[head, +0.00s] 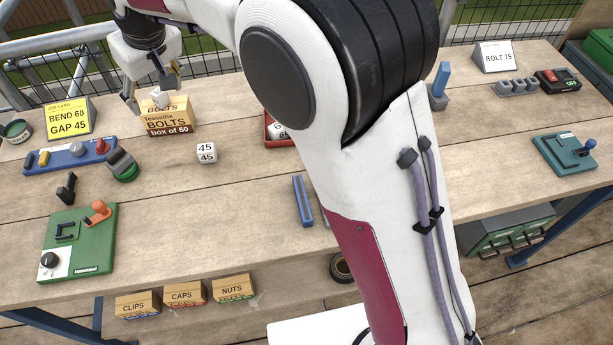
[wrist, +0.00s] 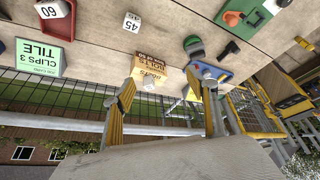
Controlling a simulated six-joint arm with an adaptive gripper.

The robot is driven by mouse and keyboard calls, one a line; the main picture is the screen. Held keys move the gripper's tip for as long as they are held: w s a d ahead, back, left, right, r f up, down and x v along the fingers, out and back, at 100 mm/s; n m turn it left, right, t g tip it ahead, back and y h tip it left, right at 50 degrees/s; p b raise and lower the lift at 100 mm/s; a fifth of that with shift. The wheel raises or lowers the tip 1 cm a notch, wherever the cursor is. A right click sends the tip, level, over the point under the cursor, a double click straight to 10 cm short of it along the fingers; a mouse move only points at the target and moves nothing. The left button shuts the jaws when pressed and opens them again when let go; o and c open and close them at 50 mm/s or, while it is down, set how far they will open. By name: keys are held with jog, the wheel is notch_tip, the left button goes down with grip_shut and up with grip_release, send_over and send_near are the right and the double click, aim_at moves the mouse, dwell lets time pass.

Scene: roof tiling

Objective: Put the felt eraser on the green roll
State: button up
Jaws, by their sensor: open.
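A dark grey block that looks like the felt eraser (head: 120,160) rests on the green roll (head: 127,176), left of centre on the bench, and looks a little tilted. In the wrist view the green roll (wrist: 196,53) shows with the grey eraser (wrist: 191,42) against it. My gripper (head: 153,94) is open and empty of the eraser. It is above and behind the eraser, over the bolts box (head: 168,122). A small white cube (head: 160,99) appears at the top of that box, near the fingers; I cannot tell whether they touch it.
A blue tray (head: 70,157) with small parts lies left of the roll. A green board (head: 78,245) with an orange handle stands in front. A white numbered cube (head: 206,152) and a red bin (head: 272,130) are to the right. Bare bench lies between the roll and the numbered cube.

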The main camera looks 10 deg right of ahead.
jog(key=s+d+r+m, duration=0.1)
jog(key=s+d+r, duration=0.1)
jog(key=s+d, duration=0.35)
jog(key=s+d+r+m+t+h, duration=0.1)
jog(key=s+d+r, duration=0.2)
jog(key=d, duration=0.6)
jog(key=s+d+r+m, duration=0.1)
jog(key=s+d+r, duration=0.1)
jog(key=s+d, duration=0.35)
jog(key=s+d+f+m+h, duration=0.1)
jog(key=s+d+f+m, duration=0.1)
jog(key=s+d, duration=0.4)
jog(key=s+d+f+m, duration=0.2)
jog(key=s+d+f, duration=0.2)
jog(key=s+d, duration=0.3)
jog(key=s, duration=0.4)
jog(key=shift+s+d+t+h, duration=0.15)
jog(key=shift+d+t+h, duration=0.15)
jog(key=shift+h, duration=0.1)
